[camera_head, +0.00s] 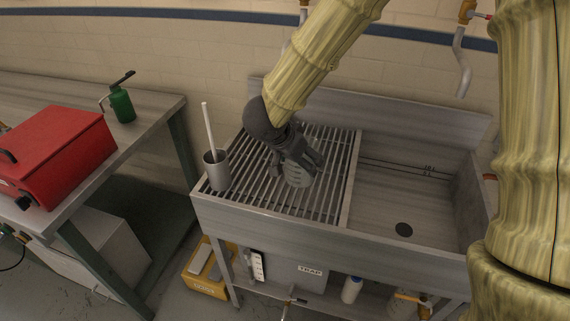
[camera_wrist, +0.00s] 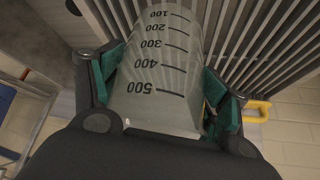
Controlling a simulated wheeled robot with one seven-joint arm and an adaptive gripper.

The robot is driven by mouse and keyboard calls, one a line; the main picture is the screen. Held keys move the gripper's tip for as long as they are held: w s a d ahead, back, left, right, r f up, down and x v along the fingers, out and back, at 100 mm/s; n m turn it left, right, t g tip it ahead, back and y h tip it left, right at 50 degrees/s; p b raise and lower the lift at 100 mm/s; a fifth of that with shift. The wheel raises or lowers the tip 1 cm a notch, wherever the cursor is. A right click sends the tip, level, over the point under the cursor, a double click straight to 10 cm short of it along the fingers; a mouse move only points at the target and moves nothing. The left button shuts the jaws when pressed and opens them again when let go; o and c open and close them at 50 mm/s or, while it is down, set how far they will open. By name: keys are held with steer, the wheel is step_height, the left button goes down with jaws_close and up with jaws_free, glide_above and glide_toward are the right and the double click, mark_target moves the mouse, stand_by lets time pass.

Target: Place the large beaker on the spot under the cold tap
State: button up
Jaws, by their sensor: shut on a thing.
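The large beaker (camera_wrist: 155,70) is clear with dark marks from 100 to 500. It sits between the green-padded fingers of my gripper (camera_wrist: 160,88) in the wrist view, and the gripper is shut on it. In the head view my gripper (camera_head: 302,168) and the beaker (camera_head: 299,175) are over the slatted drainboard (camera_head: 325,200), left of the sink basin. I cannot tell whether the beaker's base touches the slats. A tap spout (camera_head: 462,65) hangs over the right part of the basin. Another tap (camera_head: 304,8) is partly hidden behind my arm. No spot marking is clearly visible.
A grey cup with a white rod (camera_head: 216,170) stands at the drainboard's left end. The sink basin (camera_head: 410,195) is empty, with a dark drain. A yellow box (camera_head: 207,272) is below.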

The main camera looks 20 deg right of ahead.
steer(key=shift+s, duration=0.1)
steer(key=shift+w, duration=0.2)
steer(key=w+p, duration=0.1)
steer(key=w, duration=0.4)
steer(key=w+f+p, duration=0.1)
steer(key=w, duration=0.4)
steer(key=w+p, duration=0.1)
steer(key=w, duration=0.4)
steer(key=shift+d+f, duration=0.15)
steer(key=shift+d, duration=0.2)
steer(key=f, duration=0.2)
steer(key=f+p, duration=0.1)
steer(key=shift+w+f, duration=0.25)
steer(key=shift+f, duration=0.1)
steer(key=shift+s, duration=0.1)
steer(key=o, duration=1)
steer(key=shift+f, duration=0.15)
steer(key=shift+o, duration=0.6)
